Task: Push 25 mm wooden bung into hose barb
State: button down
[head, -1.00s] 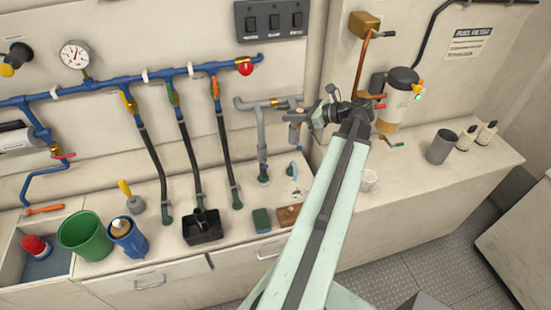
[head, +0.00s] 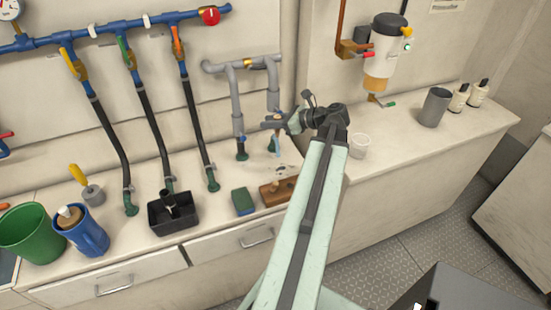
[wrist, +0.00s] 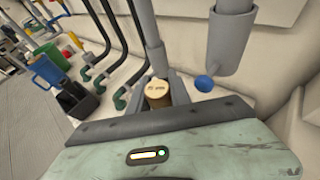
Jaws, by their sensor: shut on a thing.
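A round, pale wooden bung (wrist: 158,90) with a small dark marking sits between the fingers of my gripper (wrist: 160,96) in the wrist view. My gripper is shut on it, top face toward the camera. In the head view my gripper (head: 272,124) is beside the lower end of the right grey pipe (head: 273,98), which I take for the hose barb. The bung is not clear there. In the wrist view the grey pipe end (wrist: 230,40) is up and right of the bung, apart from it. A blue blob (wrist: 205,83), perhaps water, shows below that pipe end.
A wooden block (head: 272,196) and a green-blue sponge (head: 243,202) lie on the counter below. A black tray (head: 172,216) and black hoses (head: 198,140) stand left. A white cup (head: 359,146) is right of my wrist.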

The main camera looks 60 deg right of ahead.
jog(key=d+f+b, duration=0.4)
jog(key=f+b, duration=0.2)
jog(key=f, duration=0.4)
jog(key=w+d, duration=0.5)
jog(key=w, duration=0.2)
jog(key=shift+w+r, duration=0.2)
jog(key=shift+w, duration=0.1)
jog(key=shift+s, duration=0.15)
jog(key=shift+f+b, duration=1.75)
jog(key=shift+b, duration=0.2)
dwell(0.5)
jog(key=c, duration=1.1)
grip_release()
